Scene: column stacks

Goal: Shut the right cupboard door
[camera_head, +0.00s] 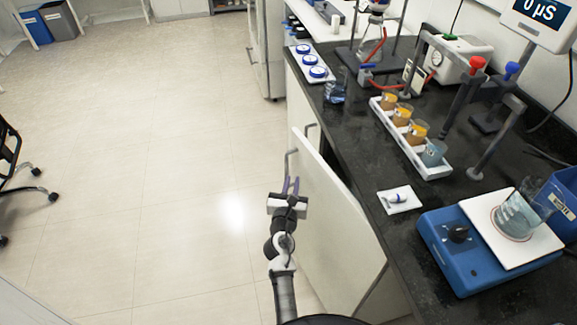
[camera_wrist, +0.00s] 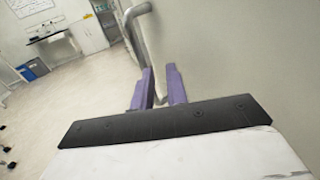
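The white cupboard door (camera_head: 335,235) under the black bench stands ajar, swung out from the cabinet front, with a dark gap behind its top edge. Its grey bar handle (camera_head: 288,160) is on the outer face near the free edge; it also shows in the wrist view (camera_wrist: 135,28). My gripper (camera_head: 290,185) is at the lower end of the handle, on the outer side of the door. Its two purple fingers (camera_wrist: 159,88) are apart, with the handle's lower end close to them. I cannot tell whether they touch it. The door face fills the right of the wrist view (camera_wrist: 240,50).
The black bench top (camera_head: 375,165) holds a rack of beakers (camera_head: 440,170) and a blue stirrer (camera_head: 450,260). The floor (camera_head: 150,180) to the left is clear, with a chair (camera_head: 12,165) at the far left.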

